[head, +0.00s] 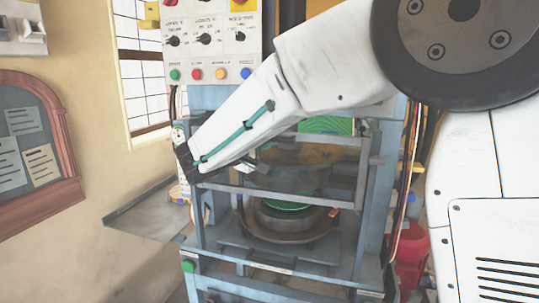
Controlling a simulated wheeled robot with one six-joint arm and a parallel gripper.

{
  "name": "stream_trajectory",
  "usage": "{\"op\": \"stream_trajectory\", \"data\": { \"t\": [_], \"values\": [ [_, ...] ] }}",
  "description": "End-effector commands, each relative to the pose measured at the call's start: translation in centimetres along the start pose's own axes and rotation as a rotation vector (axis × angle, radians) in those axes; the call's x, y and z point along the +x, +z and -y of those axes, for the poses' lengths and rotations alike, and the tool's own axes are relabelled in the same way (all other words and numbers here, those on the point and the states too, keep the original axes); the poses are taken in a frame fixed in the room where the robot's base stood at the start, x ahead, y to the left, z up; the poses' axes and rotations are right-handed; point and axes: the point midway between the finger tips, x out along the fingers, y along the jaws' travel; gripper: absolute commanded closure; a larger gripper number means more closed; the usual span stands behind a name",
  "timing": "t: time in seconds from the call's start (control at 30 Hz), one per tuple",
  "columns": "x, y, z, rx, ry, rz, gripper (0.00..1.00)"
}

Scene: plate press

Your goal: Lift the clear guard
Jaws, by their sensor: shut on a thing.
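The clear guard (290,196) is a see-through panel in a grey metal frame on the front of the blue press. Its lower bar runs across the opening, above the press bed. My white arm reaches in from the upper right, across the guard's upper left. My gripper (246,167) shows only in part below the arm, at the guard's left side. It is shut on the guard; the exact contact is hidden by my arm. Behind and below the guard, a round green piece (287,206) sits on a dark round base in the press.
A control panel (210,38) with knobs and coloured buttons stands above the press. A grey side shelf (150,212) juts out at left. A red object (411,250) is at the right. A framed notice board (35,150) hangs on the left wall.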

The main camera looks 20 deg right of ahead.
Motion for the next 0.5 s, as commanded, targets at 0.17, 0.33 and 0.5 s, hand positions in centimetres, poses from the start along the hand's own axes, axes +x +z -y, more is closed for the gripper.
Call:
{"op": "stream_trajectory", "data": {
  "t": [0.17,0.33,0.5],
  "values": [
    [-0.04,-0.02,-0.40,0.001,0.000,-0.001,1.00],
    [-0.03,-0.02,-0.35,0.000,-0.001,-0.001,1.00],
    [0.00,0.00,-0.31,0.000,-0.001,0.000,0.67]
  ]
}}
